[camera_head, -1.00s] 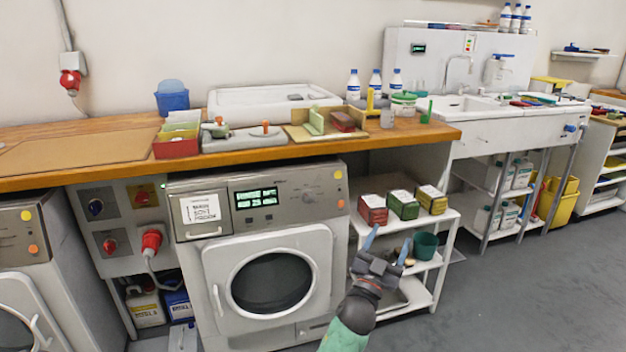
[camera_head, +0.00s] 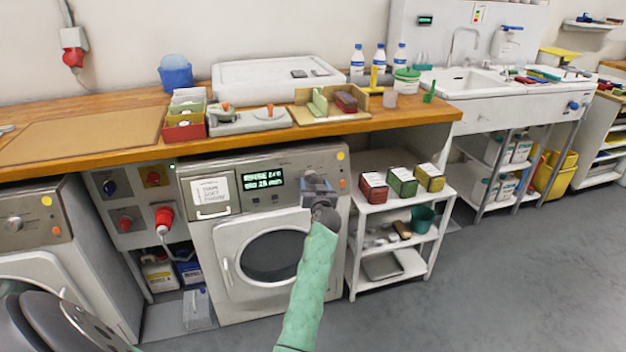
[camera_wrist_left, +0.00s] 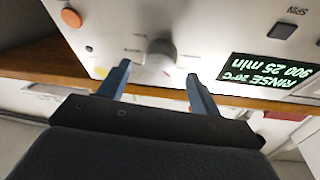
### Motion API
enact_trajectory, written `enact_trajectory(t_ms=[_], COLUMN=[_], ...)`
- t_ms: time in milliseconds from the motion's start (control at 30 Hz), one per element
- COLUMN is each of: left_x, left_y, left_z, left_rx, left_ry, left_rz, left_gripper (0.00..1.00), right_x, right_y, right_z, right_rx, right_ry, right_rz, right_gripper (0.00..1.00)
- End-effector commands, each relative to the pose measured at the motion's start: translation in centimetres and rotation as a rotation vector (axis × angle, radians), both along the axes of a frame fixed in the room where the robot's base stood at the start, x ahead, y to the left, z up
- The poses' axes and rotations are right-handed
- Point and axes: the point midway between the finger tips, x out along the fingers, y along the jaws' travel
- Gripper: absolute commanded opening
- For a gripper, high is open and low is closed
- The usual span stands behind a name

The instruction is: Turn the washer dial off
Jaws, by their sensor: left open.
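The washer (camera_head: 225,240) stands under the wooden counter, with a round door and a control panel along its top. The round grey dial (camera_wrist_left: 160,55) shows there between and just beyond my left fingertips. My left gripper (camera_head: 314,180) is in front of the panel's right part and hides the dial in the head view. The left gripper (camera_wrist_left: 159,72) is open, a finger on either side of the dial; contact cannot be told. My right gripper is not in view.
An orange button (camera_wrist_left: 71,18) lies beside the dial on the panel. The counter edge (camera_head: 250,143) overhangs just above the panel. A white shelf trolley (camera_head: 392,208) with several boxes stands close on the right. Open floor (camera_head: 500,290) lies at the right front.

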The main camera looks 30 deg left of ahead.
Motion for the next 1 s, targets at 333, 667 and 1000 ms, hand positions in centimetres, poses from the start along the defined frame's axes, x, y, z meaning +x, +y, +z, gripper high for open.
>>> enact_trajectory(t_ms=[333,667,1000], left_x=[2.1,2.1,2.1], left_y=[2.0,2.0,2.0], left_z=[0.1,0.0,0.1], left_rx=[0.001,0.001,0.003], left_ry=[0.000,-0.001,0.002], left_rz=[-0.001,-0.001,-0.003], left_gripper=[0.64,0.50,0.19], right_x=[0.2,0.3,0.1], right_y=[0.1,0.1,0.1], right_z=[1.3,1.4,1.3], right_rx=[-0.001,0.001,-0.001], right_ry=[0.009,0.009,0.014], right_rz=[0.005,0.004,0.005], right_gripper=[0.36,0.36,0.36])
